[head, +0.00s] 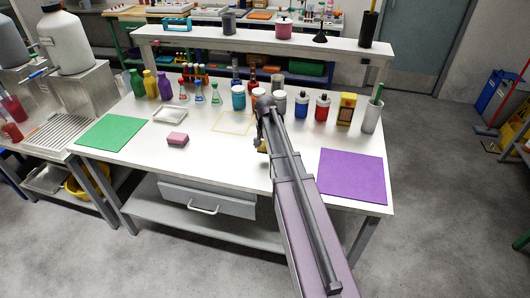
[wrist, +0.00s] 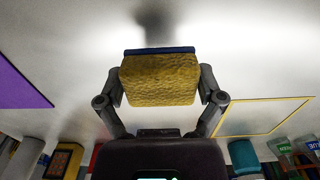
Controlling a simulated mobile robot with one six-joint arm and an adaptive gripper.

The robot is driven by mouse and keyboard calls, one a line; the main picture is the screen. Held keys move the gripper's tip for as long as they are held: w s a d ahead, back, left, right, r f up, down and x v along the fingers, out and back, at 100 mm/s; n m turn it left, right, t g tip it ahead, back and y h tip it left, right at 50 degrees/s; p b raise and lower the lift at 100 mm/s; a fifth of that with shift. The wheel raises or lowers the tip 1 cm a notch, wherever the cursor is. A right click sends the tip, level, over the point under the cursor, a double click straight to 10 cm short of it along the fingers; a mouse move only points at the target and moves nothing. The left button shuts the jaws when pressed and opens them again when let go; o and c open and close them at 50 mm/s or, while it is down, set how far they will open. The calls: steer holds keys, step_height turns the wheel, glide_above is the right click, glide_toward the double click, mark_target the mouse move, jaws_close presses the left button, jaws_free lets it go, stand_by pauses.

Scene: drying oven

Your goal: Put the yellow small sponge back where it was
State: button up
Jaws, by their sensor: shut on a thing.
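My gripper (wrist: 160,88) is shut on the yellow sponge (wrist: 160,80), with one finger on each side of it. The sponge is a yellow block with a thin blue layer along one face. In the head view my gripper (head: 263,138) is over the middle of the white table, and only a small bit of the sponge (head: 262,148) shows beside my arm. I cannot tell whether it touches the table. A thin yellow square outline (head: 233,123) lies empty on the table, left of and behind my gripper; it also shows in the wrist view (wrist: 265,117).
A pink sponge (head: 177,139) lies on the table (head: 215,165) left of my gripper, near a white tray (head: 170,116). A green mat (head: 113,133) is at left, a purple mat (head: 352,176) at right. Bottles and flasks line the back under a raised shelf (head: 260,35).

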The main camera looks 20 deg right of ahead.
mark_target(265, 156)
stand_by(0.3)
steer(key=shift+w+d, duration=0.1)
steer(key=shift+w, duration=0.55)
step_height(265, 156, down, 4)
steer(key=b, duration=0.3)
steer(key=shift+r+b, duration=0.15)
steer(key=shift+b, duration=0.2)
steer(key=o, duration=0.8)
step_height(265, 156, up, 12)
steer(key=p, duration=1.2)
